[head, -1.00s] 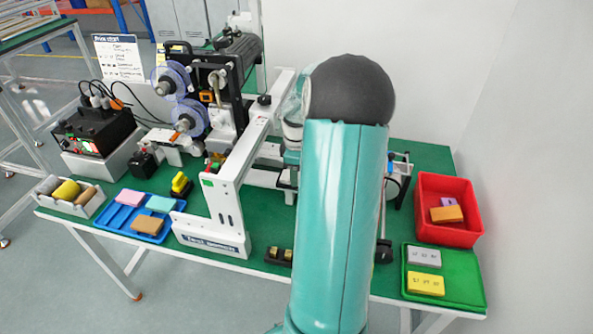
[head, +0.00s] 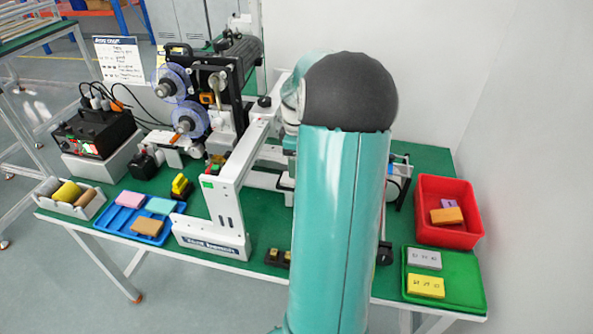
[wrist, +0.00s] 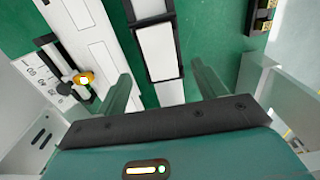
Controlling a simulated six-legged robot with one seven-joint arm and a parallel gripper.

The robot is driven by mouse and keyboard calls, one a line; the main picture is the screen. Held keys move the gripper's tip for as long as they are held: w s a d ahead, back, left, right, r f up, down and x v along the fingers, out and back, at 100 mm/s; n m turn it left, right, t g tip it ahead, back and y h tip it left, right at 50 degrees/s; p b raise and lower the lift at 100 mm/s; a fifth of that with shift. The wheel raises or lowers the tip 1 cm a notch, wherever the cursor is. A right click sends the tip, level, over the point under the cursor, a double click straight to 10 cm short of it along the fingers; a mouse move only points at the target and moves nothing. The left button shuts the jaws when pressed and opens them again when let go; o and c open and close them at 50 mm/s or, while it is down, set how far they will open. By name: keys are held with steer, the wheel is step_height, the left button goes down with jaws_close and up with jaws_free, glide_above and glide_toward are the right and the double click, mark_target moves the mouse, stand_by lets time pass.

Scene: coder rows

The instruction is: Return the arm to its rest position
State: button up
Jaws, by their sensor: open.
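My teal arm (head: 338,220) with its dark round joint (head: 350,92) stands up in the middle of the head view and hides part of the bench and machine. My gripper (wrist: 165,88) shows in the wrist view with its two teal fingers wide apart. Nothing is between the fingers. It points down over the machine's white track (wrist: 158,52) with dark edges, with a gap between. In the head view my gripper is hidden behind the arm.
A coder machine with a white frame (head: 228,190) stands around the arm's far side. A blue tray (head: 130,217) with blocks is at left. A red bin (head: 448,234) and a green tray (head: 462,292) holding grey and yellow blocks are at right. A white wall is behind.

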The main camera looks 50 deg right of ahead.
step_height(320, 180, up, 8)
steer(key=shift+r, duration=0.2)
stand_by(0.3)
